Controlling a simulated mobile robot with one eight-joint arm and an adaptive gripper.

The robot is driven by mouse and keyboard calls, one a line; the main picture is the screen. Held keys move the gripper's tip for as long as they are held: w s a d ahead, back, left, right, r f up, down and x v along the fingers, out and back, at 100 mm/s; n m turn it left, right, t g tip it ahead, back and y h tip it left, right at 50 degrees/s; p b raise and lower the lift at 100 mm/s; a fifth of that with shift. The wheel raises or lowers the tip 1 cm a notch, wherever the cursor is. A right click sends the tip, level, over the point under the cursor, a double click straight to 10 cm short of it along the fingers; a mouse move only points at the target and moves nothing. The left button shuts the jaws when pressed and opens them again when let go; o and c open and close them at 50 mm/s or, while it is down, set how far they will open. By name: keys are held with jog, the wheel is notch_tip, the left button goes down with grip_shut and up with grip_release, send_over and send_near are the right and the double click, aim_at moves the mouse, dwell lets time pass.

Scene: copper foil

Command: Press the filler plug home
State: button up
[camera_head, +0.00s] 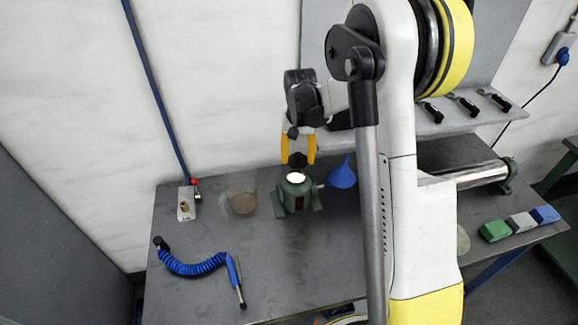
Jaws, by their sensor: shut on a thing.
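My gripper (298,150) has yellow fingers pointing down, and it is shut on a dark knobbed plug (298,161). The plug's lower end is not clearly visible.
A clear container with brown contents (243,203) stands left of the housing, and a blue funnel (342,175) right of it. A blue coiled hose (195,268) lies front left. Coloured blocks (521,222) lie at the right.

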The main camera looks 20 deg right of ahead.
jog(key=shift+w+r, duration=0.1)
jog(key=shift+w, duration=0.3)
jog(key=shift+w+f, duration=0.2)
jog(key=shift+s+f+b, duration=0.15)
jog(key=shift+f+b, duration=0.4)
jog(key=shift+f, duration=0.3)
notch_tip(320, 180, down, 4)
jog(key=b, duration=0.3)
jog(key=shift+f, duration=0.2)
jog(key=shift+r, duration=0.1)
dwell(0.6)
jog(key=shift+f+b, duration=0.2)
jog(key=shift+b, duration=0.45)
dwell(0.4)
dwell(0.3)
jog(key=o, duration=1.2)
